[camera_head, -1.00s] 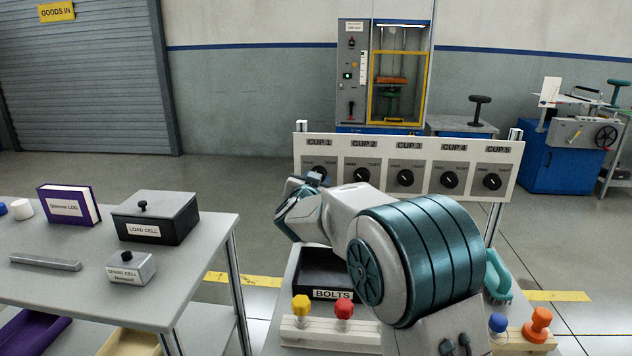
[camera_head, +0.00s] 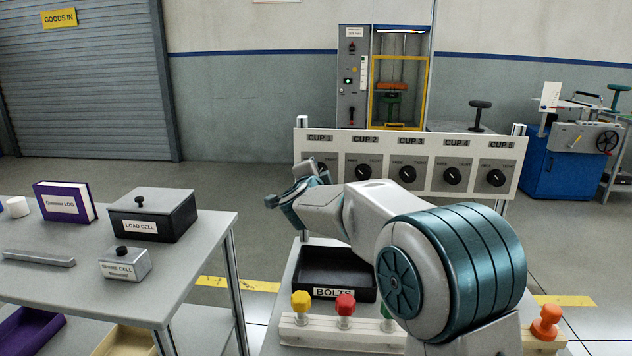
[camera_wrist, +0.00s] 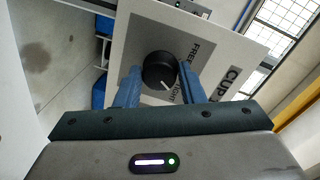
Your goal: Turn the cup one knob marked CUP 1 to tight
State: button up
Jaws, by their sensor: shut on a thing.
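The CUP 1 knob (camera_wrist: 157,66) is a round black dial on a white panel plate (camera_wrist: 205,35). My gripper (camera_wrist: 159,72) is shut on it, with one blue finger on each side. The knob's white pointer line slants to the lower right in the wrist view, toward the partly hidden TIGHT mark. The FREE mark is beside the knob, higher up. In the head view my gripper (camera_head: 309,171) is at the left end of the panel (camera_head: 436,182), below the CUP 1 label, and hides most of that knob.
The other knobs, CUP 2 (camera_head: 362,172) to CUP 5, stand in a row to the right. Below are a black BOLTS tray (camera_head: 333,292) and coloured knobs on a pale rack (camera_head: 293,334). A grey table (camera_head: 200,262) with boxes is at left.

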jog(key=shift+m+b, duration=0.5)
jog(key=shift+m, duration=0.5)
jog(key=o, duration=1)
jog(key=shift+s, duration=0.1)
jog(key=s, duration=0.4)
jog(key=s+r+p, duration=0.1)
jog(key=s, duration=0.8)
jog(key=shift+s+a+r, duration=0.15)
jog(key=shift+s+a, duration=0.1)
jog(key=shift+s, duration=0.05)
